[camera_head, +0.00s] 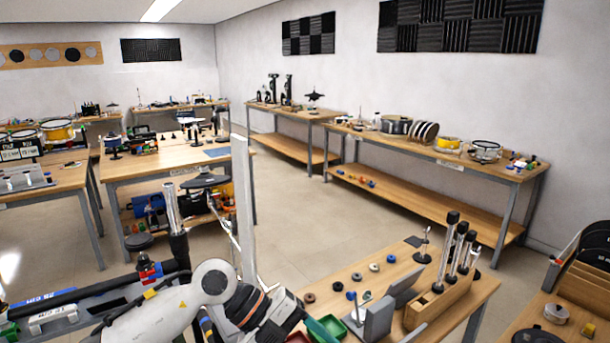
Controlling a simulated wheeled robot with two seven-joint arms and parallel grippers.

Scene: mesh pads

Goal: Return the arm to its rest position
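My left arm (200,290), white with a dark wrist, comes in from the lower left and reaches toward the near wooden table. The dark end of this arm (280,318) is at the bottom of the view, beside the table's left end. Its fingertips cannot be made out, so I cannot tell whether that gripper is open or holds anything. A green tray-like object (326,328) is just right of it, and I cannot tell whether they touch. My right gripper is not in view.
The near table (470,296) bears a wooden block (440,300) with upright dark-topped tools, grey panels (379,318) and several small rings. A thin upright post (244,210) stands behind my arm. Open floor (320,225) lies between the tables.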

